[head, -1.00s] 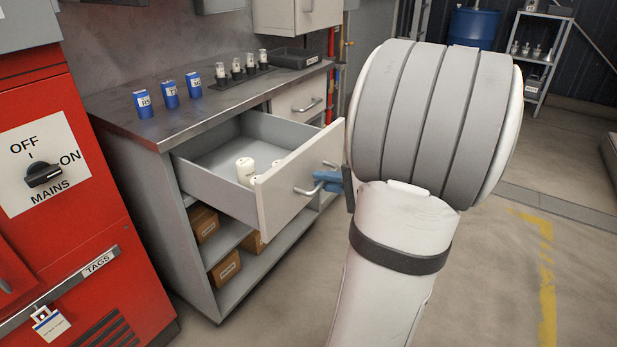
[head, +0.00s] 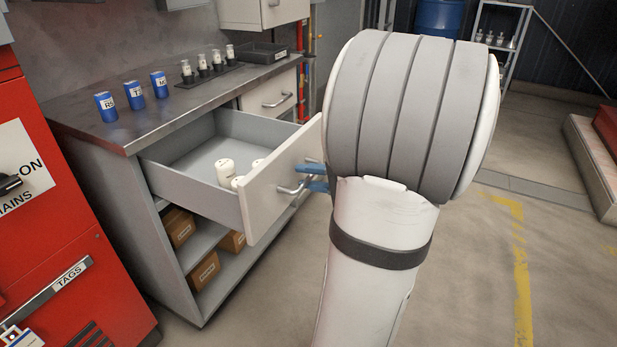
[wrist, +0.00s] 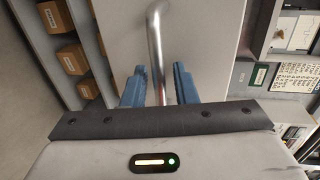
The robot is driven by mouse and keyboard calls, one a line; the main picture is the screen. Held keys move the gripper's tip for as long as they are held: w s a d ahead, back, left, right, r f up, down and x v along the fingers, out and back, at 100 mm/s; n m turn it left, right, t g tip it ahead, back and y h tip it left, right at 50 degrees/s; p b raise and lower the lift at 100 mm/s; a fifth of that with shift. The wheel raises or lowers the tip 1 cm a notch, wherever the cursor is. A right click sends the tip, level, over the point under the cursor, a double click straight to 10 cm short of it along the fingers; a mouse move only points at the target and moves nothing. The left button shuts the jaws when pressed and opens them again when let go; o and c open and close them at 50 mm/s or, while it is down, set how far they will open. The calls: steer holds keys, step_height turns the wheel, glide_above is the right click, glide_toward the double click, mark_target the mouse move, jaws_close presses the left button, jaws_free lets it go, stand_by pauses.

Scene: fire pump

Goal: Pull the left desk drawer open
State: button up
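The left desk drawer (head: 265,200) stands pulled well out of the grey workbench (head: 125,140), with several white cylinders (head: 226,172) inside. Its bar handle (head: 287,190) is on the front panel. My gripper (head: 312,178) is at the handle, its two blue fingers apart. In the wrist view the metal handle (wrist: 155,45) runs between the fingers of my gripper (wrist: 160,85), with a gap on each side, in front of the pale drawer front (wrist: 205,50). My arm hides part of the floor and the area behind.
The right drawer (head: 270,97) is shut. Blue cylinders (head: 134,96) and a black rack (head: 208,75) stand on the bench top. Cardboard boxes (head: 205,271) lie on the shelves below. A red cabinet (head: 80,270) is at left. Floor (head: 470,270) at right is clear.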

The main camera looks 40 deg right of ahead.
steer(key=p+v, duration=0.2)
steer(key=v, duration=0.6)
stand_by(0.6)
